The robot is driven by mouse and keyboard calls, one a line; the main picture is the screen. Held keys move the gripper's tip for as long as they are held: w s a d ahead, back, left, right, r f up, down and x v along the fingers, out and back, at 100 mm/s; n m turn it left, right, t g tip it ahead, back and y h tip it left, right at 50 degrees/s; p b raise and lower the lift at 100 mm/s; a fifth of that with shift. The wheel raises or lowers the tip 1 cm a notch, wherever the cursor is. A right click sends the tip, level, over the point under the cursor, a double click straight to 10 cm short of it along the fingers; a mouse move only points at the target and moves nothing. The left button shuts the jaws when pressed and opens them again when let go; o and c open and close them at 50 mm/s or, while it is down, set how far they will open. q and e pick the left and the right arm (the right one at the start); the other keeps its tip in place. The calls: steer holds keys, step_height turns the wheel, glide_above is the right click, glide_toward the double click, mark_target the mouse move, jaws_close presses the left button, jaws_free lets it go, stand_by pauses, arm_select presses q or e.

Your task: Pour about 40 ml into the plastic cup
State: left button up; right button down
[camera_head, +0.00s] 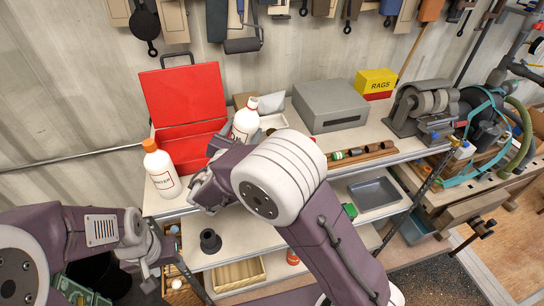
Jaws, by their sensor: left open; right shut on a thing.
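My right gripper (217,148) is shut at this bottle's left side; the fingertips and the bottle's lower part are mostly hidden by my arm. A second white bottle with an orange cap (162,172), its label seeming to read WATER, stands at the top shelf's left front. My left gripper (152,268) is open and empty, low at the left, beside the shelf unit. I cannot make out a plastic cup; my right arm covers much of the shelf's middle.
A grey box (330,106), a yellow rags box (375,82), a wooden rack of small parts (362,154) and a bench grinder (420,105) fill the right. A dark round part (210,241) is on the shelf below.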

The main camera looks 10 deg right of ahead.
mark_target(241, 138)
steer(key=shift+m, duration=0.6)
steer(key=shift+d+f+m+g+y+b, duration=0.15)
steer(key=shift+d+m+y+b, duration=0.1)
steer(key=shift+m, duration=0.3)
steer(key=shift+d+f+m+g+y+b, duration=0.15)
steer(key=shift+m+y, duration=0.1)
steer(key=shift+m, duration=0.3)
steer(key=shift+a+f+m+y, duration=0.45)
steer(key=shift+a+m, duration=0.1)
steer(key=shift+m, duration=0.45)
steer(key=shift+w+a+f+m+y+b, duration=0.15)
steer(key=shift+a+f+m+y+b, duration=0.25)
steer(key=shift+f+m+b, duration=0.45)
steer(key=shift+a+f+m+y, duration=0.1)
steer(key=shift+a+m+y, duration=0.15)
steer(key=shift+m, duration=0.6)
step_height(241, 138, down, 4)
steer(key=m+y+b, duration=0.1)
steer(key=m+b, duration=0.1)
steer(key=b, duration=0.8)
steer(key=shift+w+a+b, duration=0.1)
steer(key=shift+a+b, duration=0.05)
steer(key=shift+b, duration=0.2)
steer(key=shift+r+m, duration=0.4)
steer(key=shift+r, duration=0.35)
steer(key=shift+r+b, duration=0.1)
steer(key=shift+b, duration=0.35)
